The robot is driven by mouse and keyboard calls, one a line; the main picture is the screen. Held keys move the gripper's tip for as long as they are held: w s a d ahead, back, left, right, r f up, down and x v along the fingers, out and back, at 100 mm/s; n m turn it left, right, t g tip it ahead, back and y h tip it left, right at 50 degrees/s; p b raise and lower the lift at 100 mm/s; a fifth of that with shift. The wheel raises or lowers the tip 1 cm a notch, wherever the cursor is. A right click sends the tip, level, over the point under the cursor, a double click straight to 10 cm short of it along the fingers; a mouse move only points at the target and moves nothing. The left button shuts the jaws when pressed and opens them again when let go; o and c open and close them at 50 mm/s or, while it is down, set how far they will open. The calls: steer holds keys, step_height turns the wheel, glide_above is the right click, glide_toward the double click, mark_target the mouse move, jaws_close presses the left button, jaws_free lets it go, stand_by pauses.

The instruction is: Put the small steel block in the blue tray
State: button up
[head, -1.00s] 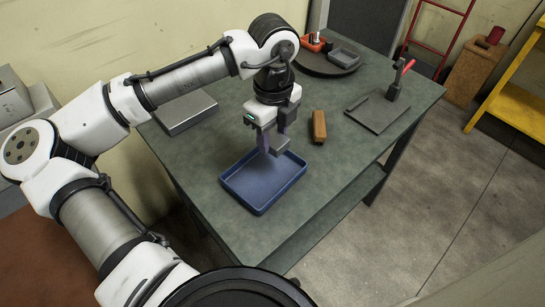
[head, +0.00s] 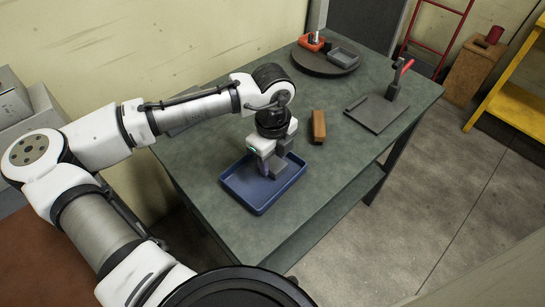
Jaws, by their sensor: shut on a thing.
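The blue tray (head: 255,195) lies on the green bench top near its front edge. My gripper (head: 270,166) is low over the back part of the tray, pointing down. It is shut on the small grey steel block (head: 277,167), which is down at the tray, inside its outline as seen from the head. The fingers hide part of the block, and I cannot tell whether it touches the tray floor.
A brown block (head: 318,127) lies right of my gripper. A dark plate with a red-handled clamp (head: 392,90) is further right. A round dark stand (head: 328,67) holds an orange-red item and a grey bin at the back. A grey slab (head: 185,125) is partly behind my arm.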

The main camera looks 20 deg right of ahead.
mark_target(273, 162)
steer(key=o, duration=1.3)
steer(key=shift+o, duration=0.2)
steer(key=shift+r, duration=0.1)
step_height(273, 162, up, 12)
steer(key=shift+b, duration=0.3)
steer(key=shift+s, duration=0.1)
